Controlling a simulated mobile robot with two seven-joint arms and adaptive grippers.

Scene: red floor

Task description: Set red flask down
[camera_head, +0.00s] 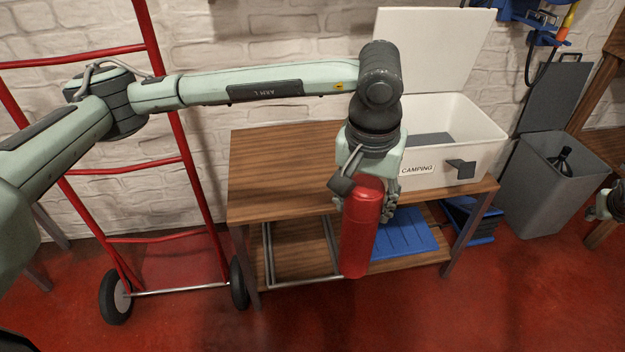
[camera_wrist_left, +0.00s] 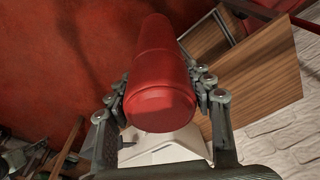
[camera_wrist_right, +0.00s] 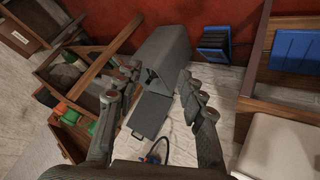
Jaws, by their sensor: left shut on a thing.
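The red flask (camera_head: 361,228) is upright in the head view, held in front of the wooden table's front edge. My left gripper (camera_head: 366,192) is shut on the upper part of the flask. In the left wrist view the flask (camera_wrist_left: 160,75) lies between the two fingers of the left gripper (camera_wrist_left: 160,100). The wooden table (camera_head: 280,165) has a bare top on its left half. My right gripper (camera_wrist_right: 160,90) is open and empty in the right wrist view; part of it shows at the head view's right edge (camera_head: 606,204).
An open white box (camera_head: 440,165) labelled CAMPING stands on the table's right half. A blue crate lid or panel (camera_head: 403,236) lies on the lower shelf. A red hand truck (camera_head: 185,160) stands left of the table. An open grey bin (camera_head: 545,195) stands to the right.

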